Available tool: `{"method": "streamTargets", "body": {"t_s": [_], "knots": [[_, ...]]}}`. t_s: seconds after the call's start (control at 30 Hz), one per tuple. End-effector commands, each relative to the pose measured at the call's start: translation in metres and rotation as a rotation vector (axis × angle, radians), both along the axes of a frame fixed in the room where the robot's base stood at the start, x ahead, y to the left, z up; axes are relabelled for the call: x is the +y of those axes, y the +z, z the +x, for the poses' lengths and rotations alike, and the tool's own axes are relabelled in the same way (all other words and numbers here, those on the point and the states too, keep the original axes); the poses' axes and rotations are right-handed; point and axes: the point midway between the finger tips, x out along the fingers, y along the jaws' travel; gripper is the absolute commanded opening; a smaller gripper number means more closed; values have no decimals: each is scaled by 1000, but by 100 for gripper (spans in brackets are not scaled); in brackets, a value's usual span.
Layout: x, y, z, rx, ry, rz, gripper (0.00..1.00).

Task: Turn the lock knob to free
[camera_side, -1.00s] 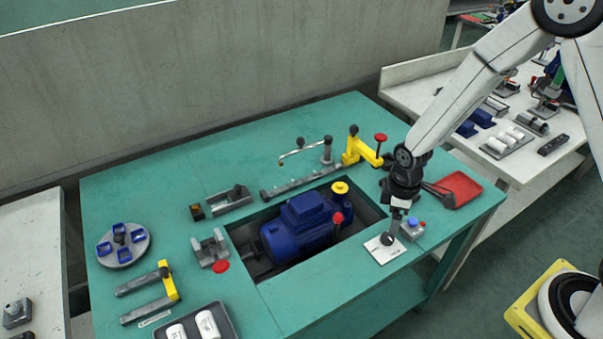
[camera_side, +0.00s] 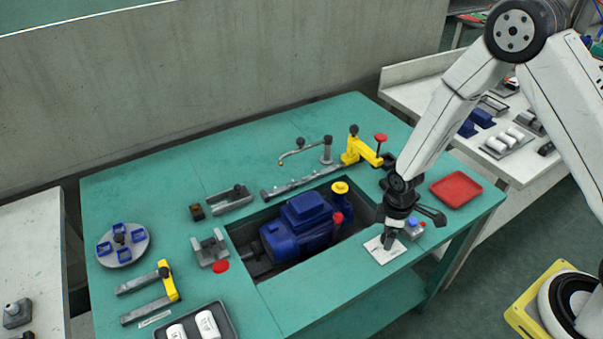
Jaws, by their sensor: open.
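A white label plate (camera_side: 378,252) lies on the green bench at the front right of the pump pit. The black lock knob on it is now hidden by my gripper, so its setting cannot be read. My gripper (camera_side: 389,243) points down at the plate, right where the knob stands. Its jaws are open, with the fingertips low over or around the knob; I cannot tell whether they touch it.
A small box with a blue button (camera_side: 413,222) stands close to the right of my gripper. The blue pump (camera_side: 299,228) with its yellow cap (camera_side: 340,188) sits in the pit to the left. A red tray (camera_side: 456,190) lies behind right. A yellow clamp (camera_side: 360,149) stands behind the pit.

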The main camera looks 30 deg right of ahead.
Motion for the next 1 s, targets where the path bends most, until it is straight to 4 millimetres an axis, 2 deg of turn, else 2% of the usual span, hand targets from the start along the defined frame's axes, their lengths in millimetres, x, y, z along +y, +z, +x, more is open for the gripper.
{"method": "streamTargets", "body": {"t_s": [0.2, 0.57, 0.6, 0.67, 0.83, 0.87, 1.0], "knots": [[0, -13, 0, 0, 0, 0, 83], [0, -15, 0, 0, 0, 0, 83], [0, -15, 0, 0, 0, 0, 77], [0, -15, 0, 0, 0, 0, 58], [0, -15, 0, 0, 0, 0, 4], [0, -15, 0, 0, 0, 0, 0], [0, -15, 0, 0, -2, 0, 0]]}}
